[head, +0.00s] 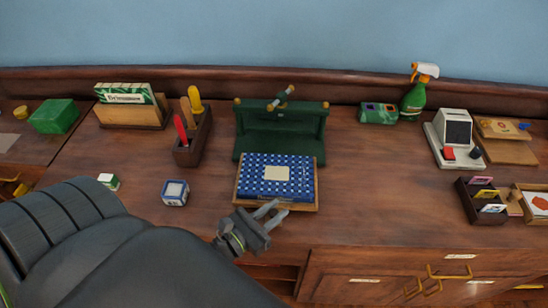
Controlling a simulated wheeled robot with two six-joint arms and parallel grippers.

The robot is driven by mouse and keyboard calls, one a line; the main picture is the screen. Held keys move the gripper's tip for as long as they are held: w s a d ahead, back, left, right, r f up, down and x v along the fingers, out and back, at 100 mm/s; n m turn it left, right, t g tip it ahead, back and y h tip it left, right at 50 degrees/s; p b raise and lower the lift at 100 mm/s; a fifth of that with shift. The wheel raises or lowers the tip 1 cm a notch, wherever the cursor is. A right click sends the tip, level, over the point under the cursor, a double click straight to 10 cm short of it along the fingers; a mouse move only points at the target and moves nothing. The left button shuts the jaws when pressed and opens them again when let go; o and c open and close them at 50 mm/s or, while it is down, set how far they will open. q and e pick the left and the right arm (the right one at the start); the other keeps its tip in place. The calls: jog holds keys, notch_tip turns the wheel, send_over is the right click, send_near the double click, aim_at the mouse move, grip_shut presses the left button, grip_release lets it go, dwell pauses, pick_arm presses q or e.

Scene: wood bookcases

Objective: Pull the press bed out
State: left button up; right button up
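The green press (280,134) stands at the back middle of the wooden desk, with brass-coloured ends on its top handle. Its bed (303,207) is a light wooden board sticking out in front of the press. A blue patterned book (250,172) with a pale label lies on the bed. My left gripper (280,208) is at the front edge of the bed, its two fingers apart and pointing right. Nothing shows between the fingers. I cannot tell whether they touch the bed. My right gripper is not in view.
A dark tool holder (188,150) stands left of the press, and a small blue-and-white box (175,193) sits nearer. A green spray bottle (413,100) and a card reader (455,135) stand at right. The desk right of the bed is clear.

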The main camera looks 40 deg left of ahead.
pick_arm(q)
jog(key=o, duration=0.4)
jog(key=shift+b+v, duration=4.2)
jog(key=shift+v, duration=4.55)
jog(key=shift+a, duration=0.1)
